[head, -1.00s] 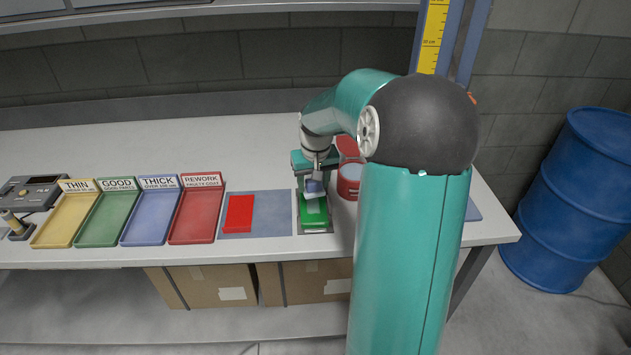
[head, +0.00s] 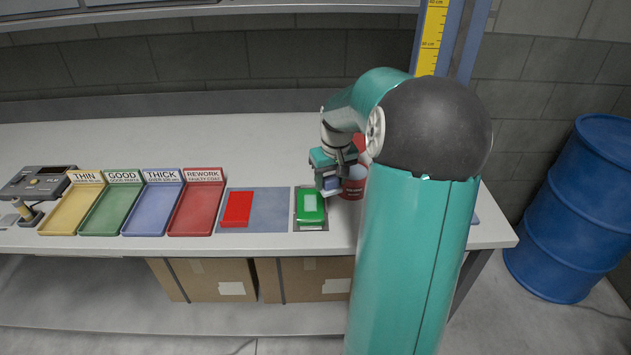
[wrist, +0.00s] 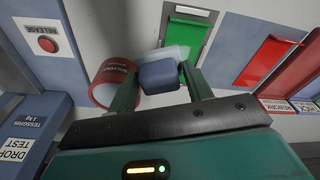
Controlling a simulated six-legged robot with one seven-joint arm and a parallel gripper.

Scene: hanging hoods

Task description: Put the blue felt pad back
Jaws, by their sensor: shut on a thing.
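The blue felt pad (wrist: 160,76) is a small dark blue block with a pale, translucent-looking layer at its far side. My gripper (wrist: 162,90) is shut on it, with one finger on each side. In the head view my gripper (head: 329,180) holds the pad (head: 332,187) above the bench, just right of a green panel (head: 310,206) and beside a red can (head: 353,184).
A red panel (head: 237,209) lies on a blue-grey mat (head: 270,208). Yellow, green, blue and red trays (head: 196,210) stand left of it. In the wrist view a release button box (wrist: 47,43) and a drop-test block (wrist: 28,130) are at left. The back of the bench is clear.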

